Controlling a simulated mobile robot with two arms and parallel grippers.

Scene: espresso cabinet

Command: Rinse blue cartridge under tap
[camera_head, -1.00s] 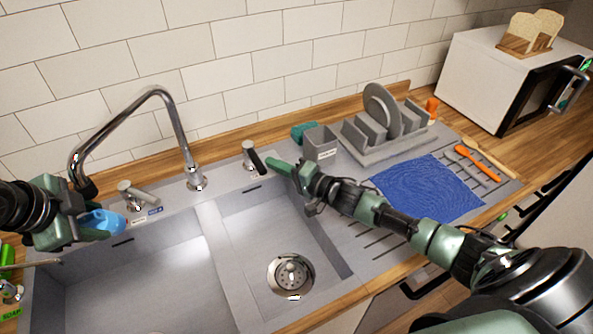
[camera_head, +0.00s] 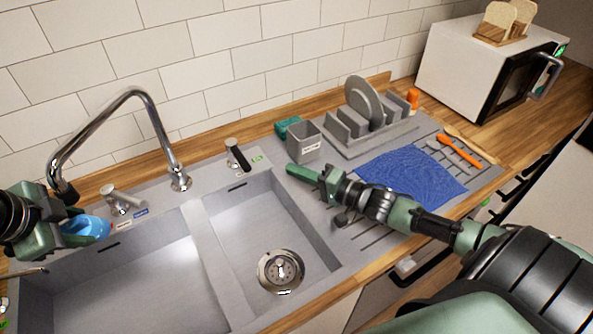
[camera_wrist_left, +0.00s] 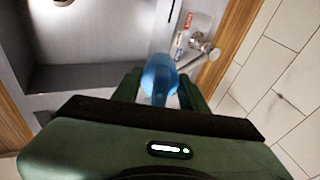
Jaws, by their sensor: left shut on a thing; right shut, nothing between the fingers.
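The blue cartridge (camera_head: 90,228) is held in my left gripper (camera_head: 76,236), close below the tap spout at the left of the head view. It also shows between the green fingers in the left wrist view (camera_wrist_left: 160,76). The chrome tap (camera_head: 160,125) arches over the left basin, with its spout end (camera_head: 64,190) beside my left gripper. No water is visible. A chrome lever (camera_head: 122,200) stands right of the cartridge, near red and blue labels. My right gripper (camera_head: 303,173) is shut and empty, above the drainer side of the sink.
The left basin (camera_head: 140,290) is empty, and the right basin has a drain (camera_head: 281,271). A black-handled lever (camera_head: 238,155) stands behind it. A grey cup (camera_head: 308,140), a dish rack (camera_head: 375,135) and a blue cloth (camera_head: 415,175) lie to the right.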

